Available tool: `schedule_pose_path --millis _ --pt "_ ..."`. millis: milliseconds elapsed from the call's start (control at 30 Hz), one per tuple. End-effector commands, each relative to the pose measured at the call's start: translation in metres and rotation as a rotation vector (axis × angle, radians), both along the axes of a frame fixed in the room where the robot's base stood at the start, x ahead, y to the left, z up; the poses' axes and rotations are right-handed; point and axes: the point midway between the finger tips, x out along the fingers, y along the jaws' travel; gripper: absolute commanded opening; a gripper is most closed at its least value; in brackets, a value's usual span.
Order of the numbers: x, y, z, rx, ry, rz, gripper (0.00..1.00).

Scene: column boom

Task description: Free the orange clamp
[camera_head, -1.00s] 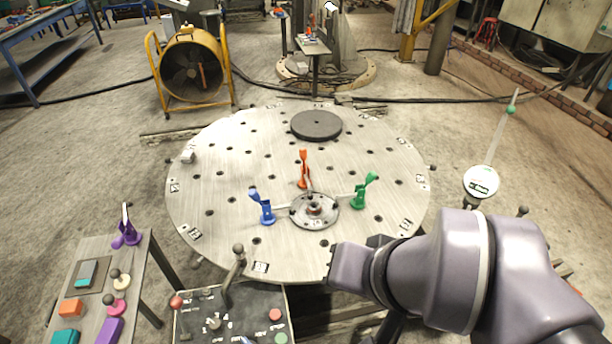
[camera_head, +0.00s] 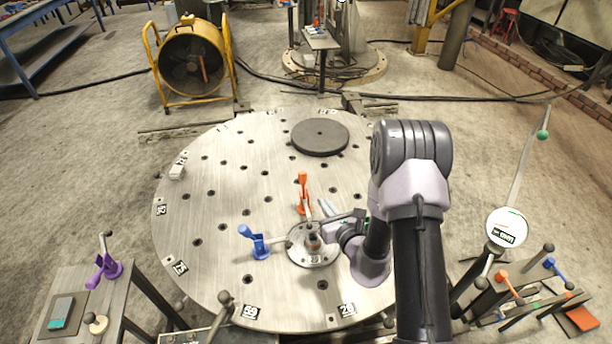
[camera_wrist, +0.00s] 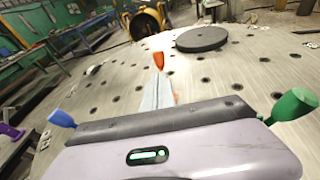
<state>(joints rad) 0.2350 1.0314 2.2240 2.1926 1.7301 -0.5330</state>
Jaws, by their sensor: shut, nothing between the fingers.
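The orange clamp (camera_head: 303,190) stands on the round table behind a metal hub disc (camera_head: 305,256), its handle upright. In the wrist view the orange handle (camera_wrist: 159,61) rises just beyond the fingers. My gripper (camera_head: 326,207) is shut and empty, close to the right of the orange clamp; I cannot tell whether they touch. Its fingers also show in the wrist view (camera_wrist: 156,92), hiding the clamp's lower part. The blue clamp (camera_head: 257,243) is left of the disc, its handle leaning left. The green clamp (camera_wrist: 292,104) shows at right in the wrist view; my arm largely hides it in the head view.
A dark round plate (camera_head: 320,137) lies farther back on the holed table (camera_head: 215,200). A side bench with a purple clamp (camera_head: 104,269) stands at lower left. A dial on a rod (camera_head: 507,229) stands right.

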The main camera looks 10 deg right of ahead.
Motion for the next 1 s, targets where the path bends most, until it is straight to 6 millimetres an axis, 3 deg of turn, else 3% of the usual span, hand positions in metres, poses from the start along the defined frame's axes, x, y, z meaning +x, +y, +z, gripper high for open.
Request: schedule_pose_path --millis 533,700,1000 --pt "0.105 0.023 -0.027 0.002 -0.001 0.006 0.00" --pt "0.119 0.026 -0.029 0.002 0.000 0.006 0.00" --pt "0.122 0.026 -0.029 0.001 0.000 0.006 0.00"
